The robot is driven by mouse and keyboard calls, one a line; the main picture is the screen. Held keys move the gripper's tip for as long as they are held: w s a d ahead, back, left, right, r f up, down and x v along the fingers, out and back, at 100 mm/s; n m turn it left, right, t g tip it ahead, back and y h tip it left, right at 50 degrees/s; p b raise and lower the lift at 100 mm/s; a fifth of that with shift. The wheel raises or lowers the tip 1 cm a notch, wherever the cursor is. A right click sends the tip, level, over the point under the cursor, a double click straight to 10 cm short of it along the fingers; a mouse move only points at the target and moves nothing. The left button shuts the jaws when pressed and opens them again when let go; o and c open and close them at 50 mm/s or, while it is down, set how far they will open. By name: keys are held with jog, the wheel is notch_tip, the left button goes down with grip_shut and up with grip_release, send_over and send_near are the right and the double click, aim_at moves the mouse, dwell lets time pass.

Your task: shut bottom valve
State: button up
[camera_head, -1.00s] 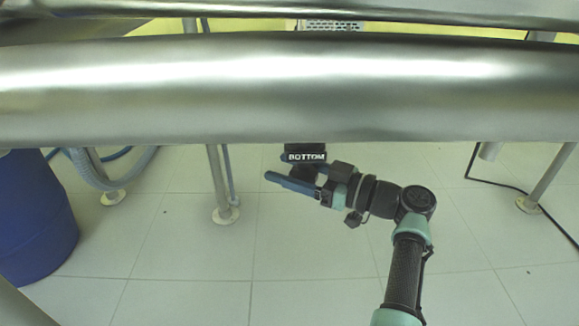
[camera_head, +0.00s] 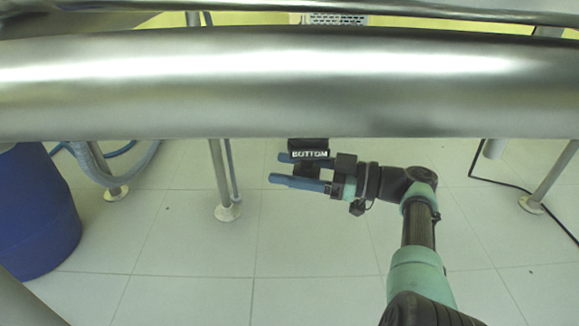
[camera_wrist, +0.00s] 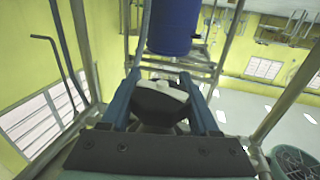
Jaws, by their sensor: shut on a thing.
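The bottom valve is a black block (camera_head: 308,144) with a white "BOTTOM" label, just under the large steel pipe. My gripper (camera_head: 283,169) has come in from the right, below the pipe. Its two blue fingers point left, one on each side of the black valve handle (camera_head: 306,169), and are shut on it. In the wrist view the black handle (camera_wrist: 160,101), with a pale patch on top, sits between both blue fingers of my gripper (camera_wrist: 160,76). The rest of the valve is largely hidden behind the pipe and the fingers.
The steel pipe (camera_head: 200,85) spans the view above my gripper. A metal leg (camera_head: 219,175) stands to the left and another (camera_head: 548,180) to the right. A blue drum (camera_head: 38,215) stands at far left, near a grey hose (camera_head: 95,165). The tiled floor below is clear.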

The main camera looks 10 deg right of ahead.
jog(key=shift+d, duration=0.1)
dwell(0.3)
jog(key=o, duration=1.2)
jog(key=shift+o, duration=0.9)
